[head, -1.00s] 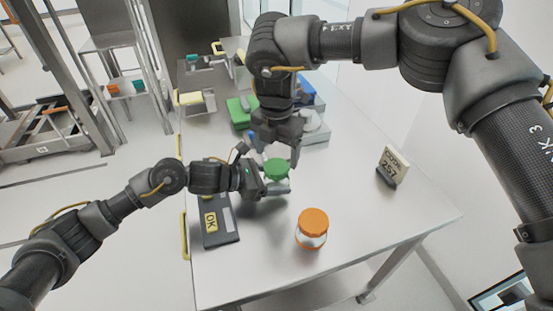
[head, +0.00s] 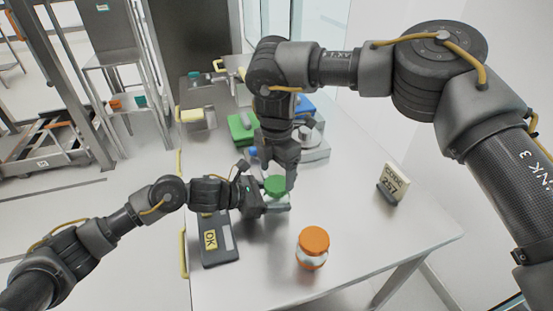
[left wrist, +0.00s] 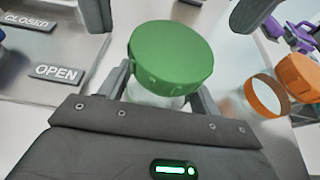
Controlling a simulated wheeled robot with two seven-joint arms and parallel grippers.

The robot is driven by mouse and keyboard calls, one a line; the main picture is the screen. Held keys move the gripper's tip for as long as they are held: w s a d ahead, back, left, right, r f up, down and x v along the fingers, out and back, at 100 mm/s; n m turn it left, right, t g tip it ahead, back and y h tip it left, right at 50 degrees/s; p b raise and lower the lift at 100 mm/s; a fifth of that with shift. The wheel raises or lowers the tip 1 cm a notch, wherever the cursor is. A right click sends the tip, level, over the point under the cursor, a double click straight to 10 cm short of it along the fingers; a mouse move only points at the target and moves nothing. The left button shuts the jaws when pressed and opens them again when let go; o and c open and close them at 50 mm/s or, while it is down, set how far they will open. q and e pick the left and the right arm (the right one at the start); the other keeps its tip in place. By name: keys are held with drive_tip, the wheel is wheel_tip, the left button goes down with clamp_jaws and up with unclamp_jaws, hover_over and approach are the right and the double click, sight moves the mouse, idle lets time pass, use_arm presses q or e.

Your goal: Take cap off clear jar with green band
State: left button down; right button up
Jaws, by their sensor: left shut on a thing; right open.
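The clear jar with a green band (left wrist: 155,97) stands upright with its green cap (left wrist: 170,52) on top. In the head view the green cap (head: 275,185) shows just below my right gripper. My left gripper (head: 262,199) is shut on the jar's body from the left; in the left wrist view its fingers (left wrist: 160,92) sit on both sides of the glass below the cap. My right gripper (head: 277,176) points down over the cap, open, with its fingers around or just above it; I cannot tell if they touch it. The band itself is hard to make out.
A jar with an orange cap (head: 313,240) stands to the front right. A dark board with an OK label (head: 218,240) lies at the left. A code sign (head: 392,185) stands at the right. Green (head: 241,127) and blue items sit behind.

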sight(277, 183)
drive_tip(key=shift+f, duration=1.55)
drive_tip(key=c, duration=1)
drive_tip(key=n, duration=0.3)
drive_tip(key=shift+n, duration=0.3)
drive_tip(key=o, duration=1.1)
